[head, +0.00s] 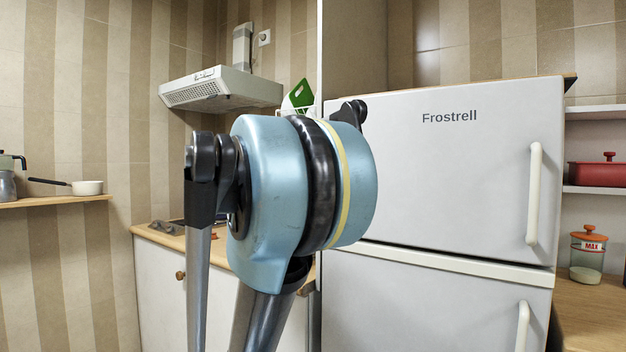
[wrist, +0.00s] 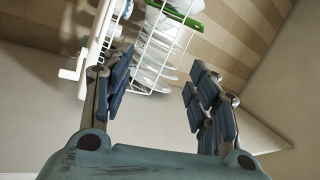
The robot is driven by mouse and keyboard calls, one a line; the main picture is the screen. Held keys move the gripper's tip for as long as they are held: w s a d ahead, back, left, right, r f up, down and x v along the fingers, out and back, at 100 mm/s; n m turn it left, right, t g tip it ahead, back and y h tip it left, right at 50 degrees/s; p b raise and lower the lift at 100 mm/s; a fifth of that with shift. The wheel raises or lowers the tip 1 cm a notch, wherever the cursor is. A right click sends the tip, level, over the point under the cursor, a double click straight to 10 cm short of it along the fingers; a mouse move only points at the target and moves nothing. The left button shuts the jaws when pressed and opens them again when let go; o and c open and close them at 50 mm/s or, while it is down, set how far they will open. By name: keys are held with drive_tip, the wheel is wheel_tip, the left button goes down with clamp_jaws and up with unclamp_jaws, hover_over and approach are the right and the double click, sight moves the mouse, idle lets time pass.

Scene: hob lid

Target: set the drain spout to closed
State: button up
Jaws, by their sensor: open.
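My gripper (wrist: 160,68) is open in the wrist view, its two jointed fingers well apart with nothing held between them. A white wire dish rack (wrist: 168,45) with dishes in it lies beyond the fingers at the top. A small white part (wrist: 68,74) sticks out at the rack's left side; I cannot tell if it is the drain spout. In the head view only a bit of the rack (head: 291,111) shows, with a green board (head: 300,94) in it. My own arm hides most of that area, my gripper included. The spout's setting cannot be made out.
A white fridge (head: 440,180) stands to the right of my arm. A range hood (head: 215,88) hangs over the wood-topped counter (head: 160,237) behind. A shelf (head: 60,201) with a small pan (head: 88,187) is at left. Shelves with a red pot (head: 605,174) are at right.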

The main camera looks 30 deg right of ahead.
drive_tip(key=s+d+f+m+g, duration=0.4)
drive_tip(key=s+f+m+g, duration=0.3)
drive_tip(key=f+g, duration=0.1)
drive_tip(key=f+x, duration=0.1)
drive_tip(key=x, duration=1.6)
drive_tip(key=shift+w+y, duration=0.25)
drive_tip(key=shift+y, duration=0.05)
drive_tip(key=shift+d, duration=0.15)
drive_tip(key=shift+c, duration=0.4)
drive_tip(key=shift+s, duration=0.1)
drive_tip(key=c, duration=1)
